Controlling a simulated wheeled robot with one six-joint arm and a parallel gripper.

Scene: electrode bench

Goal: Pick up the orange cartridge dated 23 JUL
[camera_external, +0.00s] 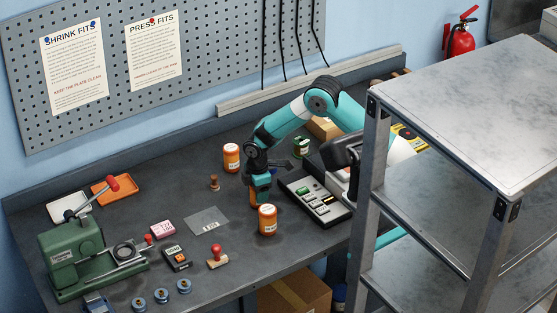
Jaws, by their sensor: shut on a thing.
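My gripper (260,190) points down over the middle of the dark bench and is shut on an orange cartridge (254,200), mostly hidden by the fingers. Whether this cartridge touches the bench is hard to tell. A second orange cartridge with a white label and white top (231,158) stands upright behind and left of my gripper. A third orange cartridge (267,220) stands upright just in front of it. The dates on the labels are too small to read, so I cannot tell which one is 23 JUL.
A grey metal rack (450,110) stands close on the right and hides part of my arm. A dark tray of small pieces (315,200) lies right of my gripper. A green press (75,255), stamp (218,257) and clear sheet (206,221) are to the left.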

